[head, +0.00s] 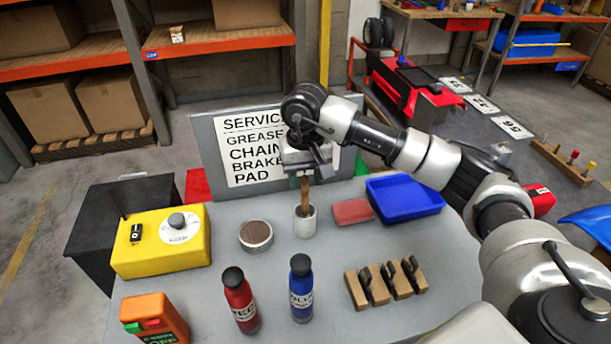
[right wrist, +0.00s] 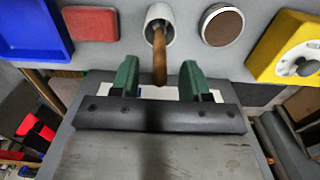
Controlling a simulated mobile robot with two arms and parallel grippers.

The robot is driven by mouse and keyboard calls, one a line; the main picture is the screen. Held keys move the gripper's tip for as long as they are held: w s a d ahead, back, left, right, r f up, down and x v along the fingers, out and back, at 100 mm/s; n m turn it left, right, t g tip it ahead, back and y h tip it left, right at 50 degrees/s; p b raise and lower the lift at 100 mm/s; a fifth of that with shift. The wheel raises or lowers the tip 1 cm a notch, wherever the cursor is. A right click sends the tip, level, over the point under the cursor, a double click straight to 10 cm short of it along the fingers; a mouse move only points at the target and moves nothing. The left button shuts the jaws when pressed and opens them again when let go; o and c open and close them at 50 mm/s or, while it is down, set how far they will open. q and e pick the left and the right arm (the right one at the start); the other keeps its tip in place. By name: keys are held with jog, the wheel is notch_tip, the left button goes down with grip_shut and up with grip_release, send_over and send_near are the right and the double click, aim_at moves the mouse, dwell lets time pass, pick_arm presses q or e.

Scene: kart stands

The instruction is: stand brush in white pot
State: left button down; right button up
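The white pot (head: 305,224) stands on the grey table, and it also shows in the right wrist view (right wrist: 153,15). The brush (head: 305,195) is in the pot, its brown wooden handle (right wrist: 160,62) sticking up out of the mouth. It looks nearly upright; its lower end is hidden inside the pot. My right gripper (head: 305,172) is just above the pot, at the top of the handle. In the right wrist view its green-padded fingers (right wrist: 160,80) are apart, with a gap on each side of the handle. My left gripper is in neither view.
A round brown-topped tin (head: 256,235) is left of the pot. A red block (head: 352,211) and blue tray (head: 405,196) are to the right. Red (head: 240,300) and blue (head: 301,290) bottles stand in front. A sign board (head: 250,145) rises behind.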

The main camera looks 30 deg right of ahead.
notch_tip(320, 180, up, 9)
jog(key=shift+r+b, duration=0.2)
jog(key=shift+b, duration=0.6)
jog(key=shift+r, duration=0.75)
